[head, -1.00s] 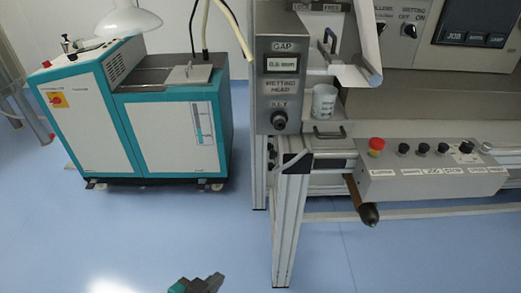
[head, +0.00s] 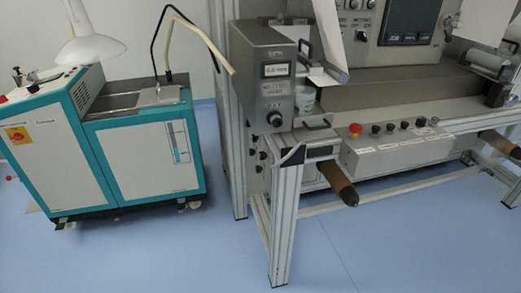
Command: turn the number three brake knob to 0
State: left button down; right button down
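No brake knob can be told by its number in the head view; the labels are too small to read. Several small dark knobs (head: 263,154) show on the left side of the machine frame, below the gap display box (head: 262,92). A low grey control box (head: 400,148) carries a row of black knobs (head: 390,127) and a red mushroom button (head: 355,129). The gap display box has one dark key knob (head: 274,119). Neither of my grippers is in view.
A teal and white cabinet (head: 148,160) stands at the left under a white lamp shade (head: 93,40). Metal frame legs (head: 284,225) stand on the blue floor. A brown roller end (head: 338,183) sticks out below the control box. The front floor is clear.

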aim_at(262, 155)
jog(key=i+j, duration=0.6)
jog(key=i+j+z, duration=0.45)
jog(key=j+z, duration=0.15)
jog(key=z, duration=1.15)
